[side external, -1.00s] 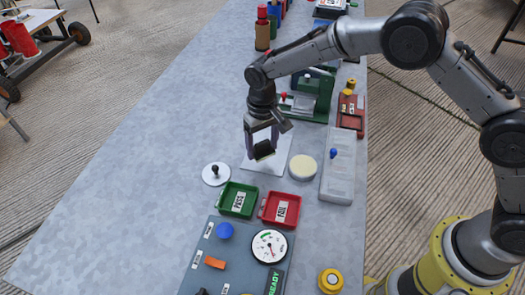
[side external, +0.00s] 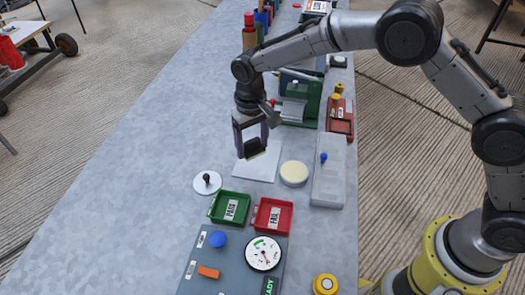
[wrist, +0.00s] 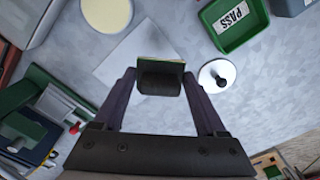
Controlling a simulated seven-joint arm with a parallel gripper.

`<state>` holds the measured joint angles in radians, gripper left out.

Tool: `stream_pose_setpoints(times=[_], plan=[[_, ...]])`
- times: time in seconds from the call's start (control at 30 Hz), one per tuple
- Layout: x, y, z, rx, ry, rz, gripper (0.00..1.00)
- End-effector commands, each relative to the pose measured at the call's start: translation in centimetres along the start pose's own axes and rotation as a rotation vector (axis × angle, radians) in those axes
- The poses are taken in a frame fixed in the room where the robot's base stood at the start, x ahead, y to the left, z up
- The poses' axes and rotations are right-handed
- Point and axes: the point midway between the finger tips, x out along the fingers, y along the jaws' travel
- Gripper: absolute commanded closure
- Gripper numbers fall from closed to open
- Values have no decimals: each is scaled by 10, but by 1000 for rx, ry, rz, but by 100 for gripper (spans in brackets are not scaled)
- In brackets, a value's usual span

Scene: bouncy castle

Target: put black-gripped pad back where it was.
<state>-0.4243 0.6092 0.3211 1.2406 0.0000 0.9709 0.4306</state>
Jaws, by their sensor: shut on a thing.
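My gripper (side external: 254,151) is shut on the black-gripped pad (side external: 253,149), which hangs between its purple-grey fingers. In the wrist view, the pad's black grip (wrist: 160,80) sits between the fingertips, with a thin yellow-green edge beyond it. The pad appears to be held above the white square sheet (side external: 262,173); the exact gap cannot be told. The sheet also shows in the wrist view (wrist: 118,68), partly hidden by the pad and a finger.
A white disc with a black knob (side external: 207,183) is left of the sheet, and a cream round pad (side external: 294,174) right. The green PASS tray (side external: 214,214) and red FAIL tray (side external: 289,219) are nearer. A green machine (side external: 312,103) stands behind; the left tabletop is clear.

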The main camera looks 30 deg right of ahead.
Motion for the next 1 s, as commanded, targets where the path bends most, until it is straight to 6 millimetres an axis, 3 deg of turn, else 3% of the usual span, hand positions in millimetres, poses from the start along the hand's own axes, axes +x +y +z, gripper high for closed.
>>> stream_pose_setpoints(times=[0.1, 0.23, 0.5, 0.73, 0.87, 1.0], plan=[[4, 0, 1, 59, -2, 1, 78], [12, 15, 22, 170, -3, 2, 78], [-8, 96, 80, 516, 1, -1, 78], [-27, 150, 125, 707, 2, -1, 78], [-37, 167, 138, 749, 3, -2, 78], [-45, 177, 134, 778, 0, -1, 78]])
